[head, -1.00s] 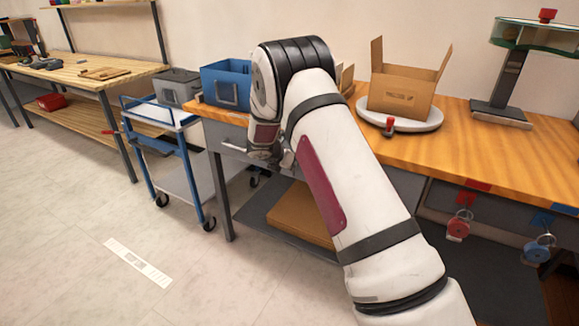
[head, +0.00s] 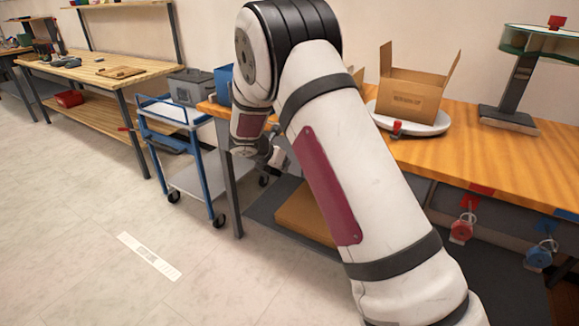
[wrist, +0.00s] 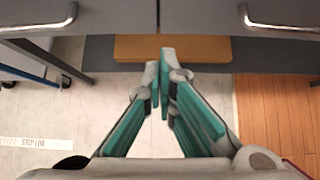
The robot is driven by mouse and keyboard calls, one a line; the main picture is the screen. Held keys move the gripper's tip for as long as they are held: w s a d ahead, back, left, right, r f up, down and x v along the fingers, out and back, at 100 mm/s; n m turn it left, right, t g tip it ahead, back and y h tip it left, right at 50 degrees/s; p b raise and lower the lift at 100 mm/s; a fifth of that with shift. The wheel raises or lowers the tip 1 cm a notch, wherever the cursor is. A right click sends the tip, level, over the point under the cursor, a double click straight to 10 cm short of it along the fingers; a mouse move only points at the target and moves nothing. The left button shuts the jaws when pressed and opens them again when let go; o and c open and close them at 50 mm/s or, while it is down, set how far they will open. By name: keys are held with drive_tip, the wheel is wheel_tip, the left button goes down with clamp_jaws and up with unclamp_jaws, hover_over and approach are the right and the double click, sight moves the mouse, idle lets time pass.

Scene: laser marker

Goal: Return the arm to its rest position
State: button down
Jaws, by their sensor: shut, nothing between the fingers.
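My gripper (wrist: 160,85) shows in the wrist view with its two teal-lined fingers together at the tips and nothing between them. It points toward the lower shelf under the workbench, with the drawer fronts (wrist: 200,15) at the top of that view. In the head view my white arm is bent, its elbow high in the middle. The end of the arm hangs down in front of the workbench (head: 480,160), left of its middle. My fingers are mostly hidden there behind the wrist.
An open cardboard box (head: 410,95) stands on a round white plate on the workbench. A blue cart (head: 180,150) stands left of the bench, with a grey bin (head: 190,88) behind it. Flat cardboard (head: 305,212) lies on the lower shelf. The floor (head: 80,220) at left is clear.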

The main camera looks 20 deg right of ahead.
drive_tip(key=s+d+r+m+g+y, duration=0.1)
drive_tip(key=s+r+m+g, duration=0.1)
drive_tip(key=s+r+m, duration=0.7)
drive_tip(key=s+d+r+m+g, duration=0.1)
drive_tip(key=s+r+m, duration=0.4)
drive_tip(key=s+r, duration=0.75)
drive_tip(key=s+a+f+m+y, duration=0.1)
drive_tip(key=s+a+m+y, duration=0.2)
drive_tip(key=s, duration=0.7)
drive_tip(key=s+a+f+m+g+y, duration=0.1)
drive_tip(key=s+a+m, duration=0.3)
drive_tip(key=s, duration=0.7)
drive_tip(key=s+a+m+y, duration=0.2)
drive_tip(key=s+m, duration=0.3)
drive_tip(key=s, duration=0.5)
wheel_tip(320, 180, up, 15)
drive_tip(key=t+p, duration=0.2)
drive_tip(key=p, duration=1.2)
drive_tip(key=shift+r+t, duration=0.2)
drive_tip(key=shift+t, duration=0.1)
drive_tip(key=shift+d, duration=0.1)
